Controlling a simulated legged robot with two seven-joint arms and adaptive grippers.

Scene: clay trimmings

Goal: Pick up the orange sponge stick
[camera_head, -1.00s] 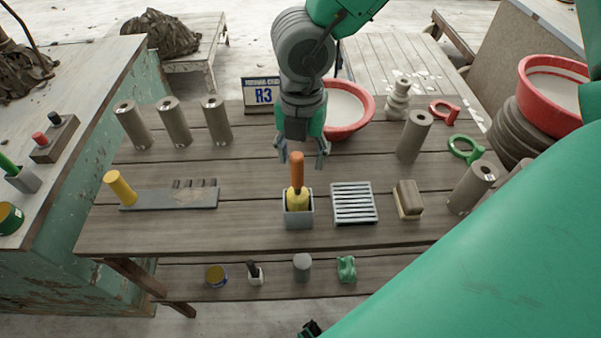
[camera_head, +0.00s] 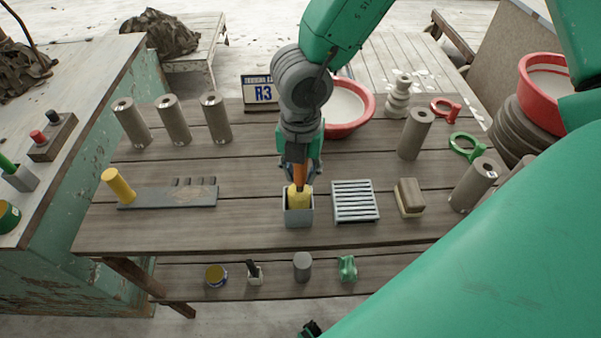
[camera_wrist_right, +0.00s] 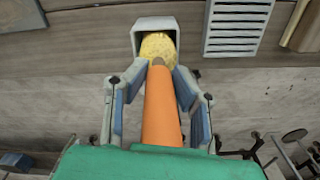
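The sponge stick has an orange handle (camera_head: 300,172) and a yellow sponge head (camera_head: 299,193). It stands head down in a grey square cup (camera_head: 299,215) near the table's front edge. In the wrist view the orange handle (camera_wrist_right: 162,110) points toward my palm and the yellow sponge (camera_wrist_right: 158,46) sits in the cup (camera_wrist_right: 140,24). My right gripper (camera_head: 299,170) is directly over the cup. In the wrist view its fingers (camera_wrist_right: 160,82) are apart, one on each side of the handle, with a visible gap on the left. My left gripper is not seen.
A slatted grey rack (camera_head: 354,201) is close to the cup's right, then a brush block (camera_head: 409,197). A grey board (camera_head: 185,196) with a yellow-handled tool lies left. Grey cylinders (camera_head: 173,121) and a red basin (camera_head: 350,125) stand behind. Small items sit on the lower shelf (camera_head: 325,280).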

